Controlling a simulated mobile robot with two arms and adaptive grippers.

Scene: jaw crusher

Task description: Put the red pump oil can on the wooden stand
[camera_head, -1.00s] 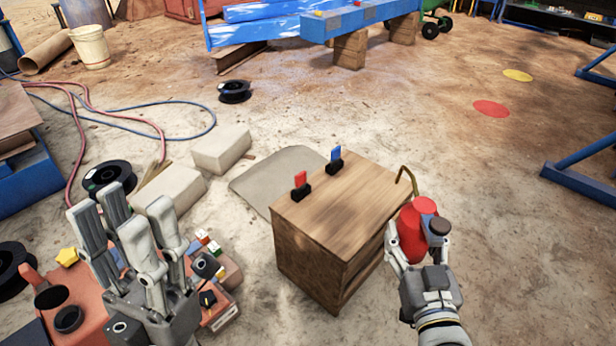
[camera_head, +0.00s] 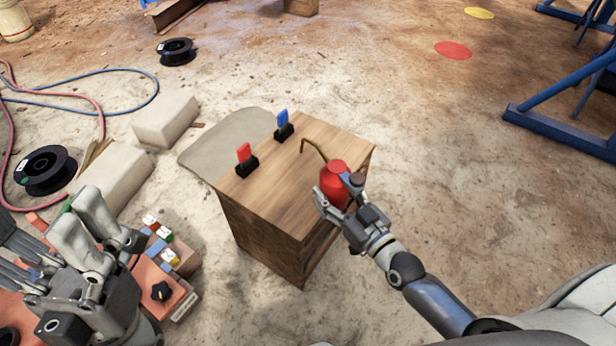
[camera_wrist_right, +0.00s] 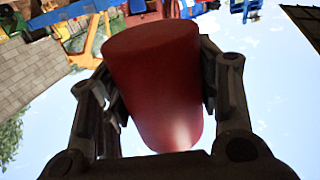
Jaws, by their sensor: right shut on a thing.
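The red pump oil can (camera_head: 334,186), with a thin bent brass spout, is in my right gripper (camera_head: 338,207), whose fingers are shut around its body. In the head view it overlaps the right edge of the wooden stand's top (camera_head: 275,190). I cannot tell how high it is above the top. The can (camera_wrist_right: 155,80) fills the middle of the right wrist view, with the gripper fingers on both sides. My left gripper (camera_head: 60,240) is at the lower left, its fingers apart with nothing seen between them.
A red-handled clip (camera_head: 246,160) and a blue-handled clip (camera_head: 284,126) stand on the stand's top along its back left side. An orange control box (camera_head: 165,285) is left of the stand. Pale blocks (camera_head: 165,121) and a black spool (camera_head: 45,170) lie beyond. The stand top's middle is clear.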

